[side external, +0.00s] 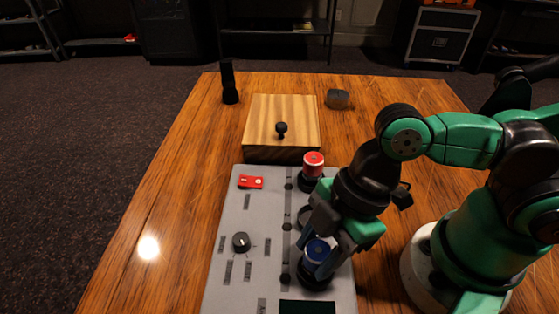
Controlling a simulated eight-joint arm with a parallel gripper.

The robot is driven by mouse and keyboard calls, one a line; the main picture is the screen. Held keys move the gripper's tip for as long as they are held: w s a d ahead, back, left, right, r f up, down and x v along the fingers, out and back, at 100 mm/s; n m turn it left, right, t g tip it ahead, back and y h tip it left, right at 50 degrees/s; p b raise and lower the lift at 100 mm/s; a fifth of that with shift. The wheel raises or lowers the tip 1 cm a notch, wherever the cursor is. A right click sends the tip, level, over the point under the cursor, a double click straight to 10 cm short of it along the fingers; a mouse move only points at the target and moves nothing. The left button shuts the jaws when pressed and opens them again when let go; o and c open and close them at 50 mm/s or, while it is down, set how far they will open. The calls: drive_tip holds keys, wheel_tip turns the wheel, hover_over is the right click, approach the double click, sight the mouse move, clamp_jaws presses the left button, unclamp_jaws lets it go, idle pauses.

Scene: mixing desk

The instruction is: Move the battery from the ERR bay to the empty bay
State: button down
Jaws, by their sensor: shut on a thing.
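A blue-topped battery (317,248) is at the near bay of the grey panel (225,205). My gripper (318,259) is shut on it, with its fingers on either side. The battery's lower end is partly hidden, so I cannot tell whether it is fully seated or slightly raised. A red-topped battery (313,164) stands upright in the far bay. Between them a dark ring-shaped bay (305,214) looks empty, partly covered by my gripper. No ERR label is readable; a dark display (307,307) is at the panel's near edge.
The panel also carries a black knob (241,242) and a red switch piece (250,182). A wooden box with a black knob (267,117) stands behind it. A black flashlight (229,84) and a grey cup-like object (338,99) are farther back. The table's left side is clear.

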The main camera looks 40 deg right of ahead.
drive_tip(key=shift+f, duration=0.1)
drive_tip(key=c, duration=0.7)
unclamp_jaws()
drive_tip(key=shift+o, duration=0.2)
drive_tip(key=shift+w+a, duration=0.1)
drive_tip(key=shift+a, duration=0.15)
drive_tip(key=w, duration=0.1)
drive_tip(key=r+m, duration=0.1)
drive_tip(key=w+m+t, duration=0.1)
drive_tip(key=shift+w+a+r+y, duration=0.3)
drive_tip(key=shift+w+r+y, duration=0.05)
drive_tip(key=shift+y, duration=0.05)
drive_tip(key=w+d+m, duration=0.1)
drive_tip(key=w+d+r+m+t, duration=0.1)
drive_tip(key=w+d+m, duration=0.1)
drive_tip(key=w+d+m+t+h, duration=0.1)
drive_tip(key=d, duration=0.1)
drive_tip(key=shift+w+r+m, duration=0.25)
drive_tip(key=shift+w+m, duration=0.15)
drive_tip(key=w+d+r+m+t+h, duration=0.1)
drive_tip(key=w+d+m+h, duration=0.1)
drive_tip(key=d+m, duration=0.2)
drive_tip(key=w+d+r+m+t+h, duration=0.2)
drive_tip(key=d+m, duration=0.2)
drive_tip(key=d, duration=0.3)
drive_tip(key=shift+d+r, duration=0.15)
drive_tip(key=shift+d, duration=0.05)
